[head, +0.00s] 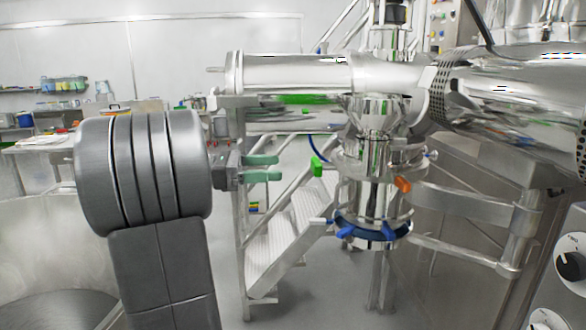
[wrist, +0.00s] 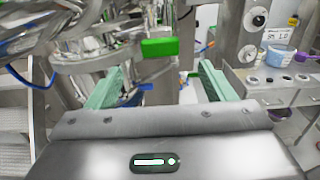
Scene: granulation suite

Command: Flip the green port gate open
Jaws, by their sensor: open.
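The green port gate (head: 317,166) is a small bright green tab on the left side of the steel vessel column. In the wrist view it is a green block (wrist: 160,47) above and between my fingers, farther off. My gripper (head: 266,169) has pale green fingers, spread apart, to the left of the green tab in the head view. In the wrist view my gripper (wrist: 158,90) is open, with nothing between its fingers. A gap shows between the fingertips and the tab in the head view. The tab's hinge is not clear.
An orange tab (head: 403,184) and a blue clamp ring (head: 372,232) with blue handles sit on the same column. A curved steel rail (head: 465,205) is at the right. Steel stairs (head: 285,240) stand behind. A shelf with cups (wrist: 275,80) is right in the wrist view.

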